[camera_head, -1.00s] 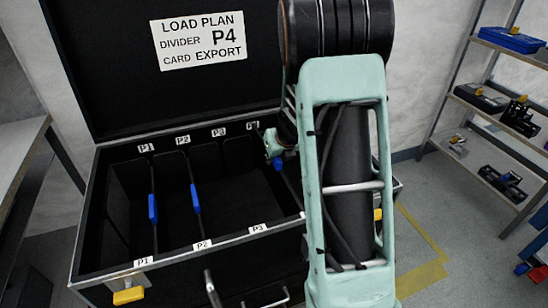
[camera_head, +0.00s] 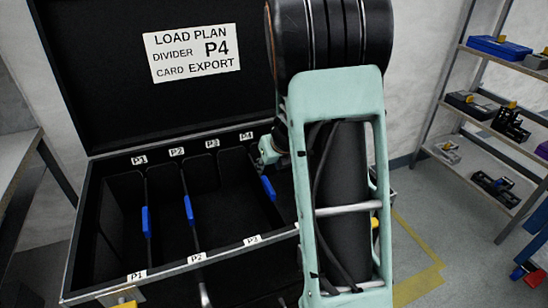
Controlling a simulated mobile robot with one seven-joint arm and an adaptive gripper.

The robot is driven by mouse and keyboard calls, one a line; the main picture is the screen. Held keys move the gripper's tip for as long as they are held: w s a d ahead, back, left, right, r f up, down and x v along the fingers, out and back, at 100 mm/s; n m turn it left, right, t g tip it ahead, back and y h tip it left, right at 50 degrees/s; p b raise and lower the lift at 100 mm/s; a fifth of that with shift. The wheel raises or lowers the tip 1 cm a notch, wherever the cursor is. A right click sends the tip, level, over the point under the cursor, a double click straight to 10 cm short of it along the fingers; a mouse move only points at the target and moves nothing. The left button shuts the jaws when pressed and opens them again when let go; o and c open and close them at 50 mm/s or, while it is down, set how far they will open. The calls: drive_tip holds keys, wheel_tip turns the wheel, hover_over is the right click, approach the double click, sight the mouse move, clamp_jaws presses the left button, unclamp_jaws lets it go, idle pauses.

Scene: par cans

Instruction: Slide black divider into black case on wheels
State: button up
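The open black case (camera_head: 75,235) on the left has slot labels P1 to P4 along its back rim. A black divider with a blue grip (camera_head: 268,188) stands in line with the P4 label (camera_head: 246,135), near the right end of the case. How deep it sits cannot be seen. My gripper (camera_head: 268,152) is just above and behind the blue grip, with a small gap seeming to show between them. My arm hides its fingertips in part, so I cannot tell if it is open. The case's wheels are out of view.
Dividers with blue grips stand at P1 (camera_head: 145,222) and P2 (camera_head: 188,210); P3 shows none. The raised lid bears a card (camera_head: 193,52) reading "DIVIDER P4". A shelf rack (camera_head: 480,110) stands right, a bench (camera_head: 22,150) left.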

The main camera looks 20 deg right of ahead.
drive_tip(key=v, duration=0.9)
drive_tip(key=shift+r, duration=0.25)
drive_tip(key=shift+r, duration=0.1)
